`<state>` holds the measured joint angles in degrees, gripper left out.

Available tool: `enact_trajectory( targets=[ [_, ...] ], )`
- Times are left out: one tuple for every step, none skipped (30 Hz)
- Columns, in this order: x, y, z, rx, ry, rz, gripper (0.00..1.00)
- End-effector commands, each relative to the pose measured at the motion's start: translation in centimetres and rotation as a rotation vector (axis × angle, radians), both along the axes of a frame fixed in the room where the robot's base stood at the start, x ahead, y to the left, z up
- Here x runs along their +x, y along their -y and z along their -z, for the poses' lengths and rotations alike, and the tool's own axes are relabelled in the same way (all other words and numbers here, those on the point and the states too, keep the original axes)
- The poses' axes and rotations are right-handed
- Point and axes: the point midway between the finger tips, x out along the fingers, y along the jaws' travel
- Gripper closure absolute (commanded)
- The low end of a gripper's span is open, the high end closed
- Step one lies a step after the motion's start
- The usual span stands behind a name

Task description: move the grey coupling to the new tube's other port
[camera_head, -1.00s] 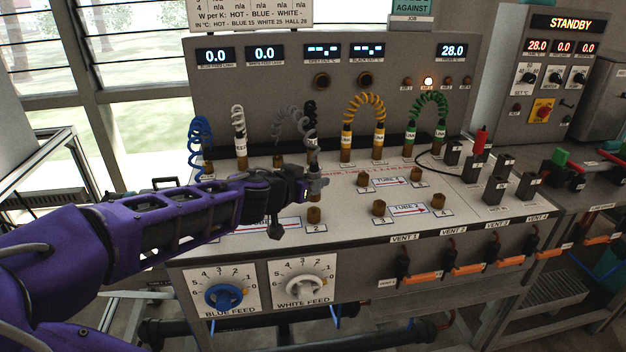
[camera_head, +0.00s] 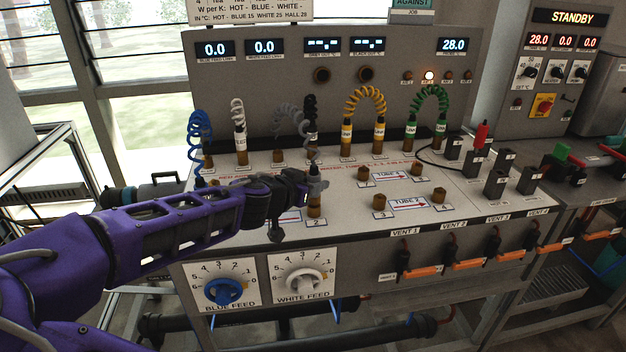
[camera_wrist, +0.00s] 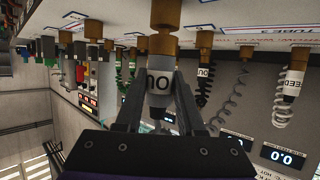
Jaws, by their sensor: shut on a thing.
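My gripper (camera_head: 312,190) is shut on the grey coupling (camera_head: 316,184), low over the front of the bench. The coupling stands upright right above the brass port (camera_head: 314,207) by the card marked 2. In the wrist view the coupling (camera_wrist: 159,85) sits between the two fingers, its end meeting a brass fitting (camera_wrist: 162,45). They look in line and touching; I cannot tell how far the coupling is seated. Its grey coiled hose (camera_head: 290,118) runs back to the left. The other port of this tube is hidden behind my gripper.
Bare brass ports (camera_head: 379,202) of other tubes stand to the right. Blue (camera_head: 197,140) and white (camera_head: 238,112) coiled hoses rise at the left; yellow (camera_head: 364,100) and green (camera_head: 431,98) loops stand behind. Orange vent handles (camera_head: 424,266) line the front edge.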

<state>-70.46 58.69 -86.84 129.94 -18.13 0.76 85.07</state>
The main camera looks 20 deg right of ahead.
Motion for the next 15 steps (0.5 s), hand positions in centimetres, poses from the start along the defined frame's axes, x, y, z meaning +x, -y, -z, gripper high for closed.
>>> enact_trajectory(
  targets=[
    [-0.02,0.03,0.18,-0.001,-0.001,0.001,1.00],
    [-0.02,0.04,0.29,-0.002,0.000,0.001,1.00],
    [-0.02,0.04,0.42,-0.002,0.000,0.001,1.00],
    [-0.02,0.04,0.45,-0.001,0.000,0.001,1.00],
    [-0.01,0.04,0.42,0.000,0.001,0.000,1.00],
    [-0.01,0.03,0.42,0.000,0.001,0.000,1.00],
    [-0.01,0.03,0.42,0.000,0.000,0.000,1.00],
    [-0.01,0.03,0.42,-0.001,0.001,0.000,1.00],
    [-0.01,0.03,0.42,0.000,0.000,0.000,1.00],
    [-0.01,0.02,0.41,0.000,0.000,0.000,1.00],
    [0.00,0.02,0.40,0.000,0.000,0.000,1.00],
    [0.00,0.02,0.40,0.000,0.000,0.000,1.00],
    [0.00,0.02,0.40,0.000,0.000,0.000,0.60],
    [0.00,0.02,0.40,0.000,0.000,0.000,0.55],
    [0.00,0.02,0.40,0.000,0.000,0.000,0.48]
  ],
)
